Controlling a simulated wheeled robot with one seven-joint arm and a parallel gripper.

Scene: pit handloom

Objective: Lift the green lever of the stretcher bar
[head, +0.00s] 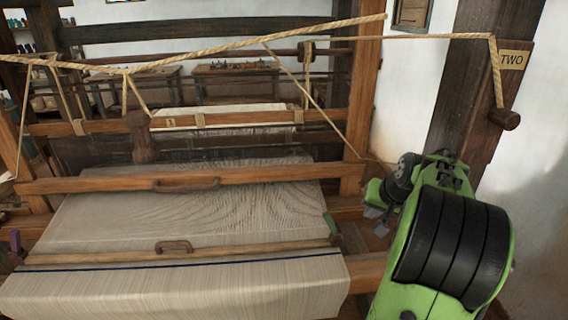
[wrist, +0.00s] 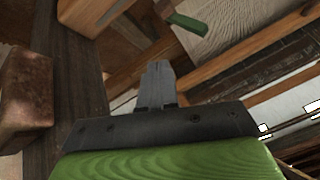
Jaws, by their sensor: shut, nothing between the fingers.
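The green lever (head: 330,222) stands at the right edge of the cloth, by the right end of the wooden stretcher bar (head: 240,248). The bar lies across the cloth and has a small brown handle (head: 173,247). In the wrist view the green lever (wrist: 188,23) shows near the top, just beyond and right of my fingertips. My gripper (head: 374,222) is right of the lever, with a gap between them. In the wrist view my gripper's fingers (wrist: 157,68) are together and empty.
A wooden beam with a handle (head: 185,184) crosses above the cloth (head: 180,215). A loom post (head: 362,100) rises behind my gripper. A purple piece (head: 15,240) is at far left.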

